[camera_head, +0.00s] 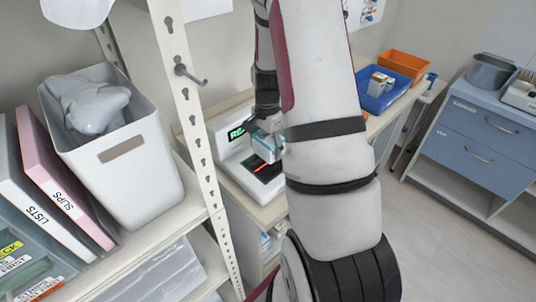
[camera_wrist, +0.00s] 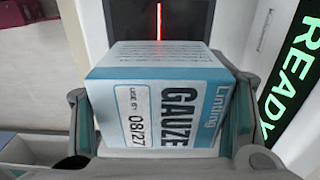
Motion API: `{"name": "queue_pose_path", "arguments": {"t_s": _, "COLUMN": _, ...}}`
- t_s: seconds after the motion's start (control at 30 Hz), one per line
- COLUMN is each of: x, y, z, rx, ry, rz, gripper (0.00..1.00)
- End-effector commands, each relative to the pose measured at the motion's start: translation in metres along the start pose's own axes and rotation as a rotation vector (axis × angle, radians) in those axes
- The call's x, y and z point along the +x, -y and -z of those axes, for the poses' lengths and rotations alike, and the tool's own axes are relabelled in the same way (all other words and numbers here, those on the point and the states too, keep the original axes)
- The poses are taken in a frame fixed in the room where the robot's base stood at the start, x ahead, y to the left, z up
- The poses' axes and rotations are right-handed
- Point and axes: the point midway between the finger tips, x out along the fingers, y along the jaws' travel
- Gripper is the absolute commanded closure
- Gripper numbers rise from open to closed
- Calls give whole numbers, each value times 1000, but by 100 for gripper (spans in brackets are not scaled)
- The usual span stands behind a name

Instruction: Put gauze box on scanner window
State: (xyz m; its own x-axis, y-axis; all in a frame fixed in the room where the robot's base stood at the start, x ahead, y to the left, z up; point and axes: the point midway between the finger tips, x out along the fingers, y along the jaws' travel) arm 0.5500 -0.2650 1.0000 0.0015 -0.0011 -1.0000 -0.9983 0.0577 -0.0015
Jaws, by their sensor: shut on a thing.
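The gauze box (camera_wrist: 165,105), white and light blue with "GAUZE" and "08/27" printed on it, is held between the two fingers of my gripper (camera_wrist: 163,125). In the head view the box (camera_head: 267,145) shows small, partly hidden by my arm. The white scanner (camera_head: 232,153) stands on the bench, with a green lit display (camera_wrist: 290,75) reading "READY". Its dark scanner window (camera_wrist: 130,20), with a red line, lies just beyond the box in the wrist view. In the head view the window (camera_head: 266,174) is below the box. Whether they touch cannot be told.
A metal shelf post (camera_head: 195,125) with a hook stands left of the scanner. The shelf holds a white bin (camera_head: 125,165) and upright binders (camera_head: 62,180). A blue bin (camera_head: 375,101) with small boxes and an orange bin (camera_head: 404,65) are farther along the bench.

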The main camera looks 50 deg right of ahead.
Motion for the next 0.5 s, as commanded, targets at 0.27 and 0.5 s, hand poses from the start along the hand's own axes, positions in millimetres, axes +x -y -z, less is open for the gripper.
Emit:
{"name": "queue_pose_path", "arguments": {"t_s": 0.27, "x": 34, "y": -1, "z": 0, "rx": 0, "ry": 1, "rz": -2, "gripper": 61}}
{"name": "queue_pose_path", "arguments": {"t_s": 0.5, "x": 36, "y": 0, "z": 0, "rx": 0, "ry": 1, "rz": 0, "gripper": 61}}
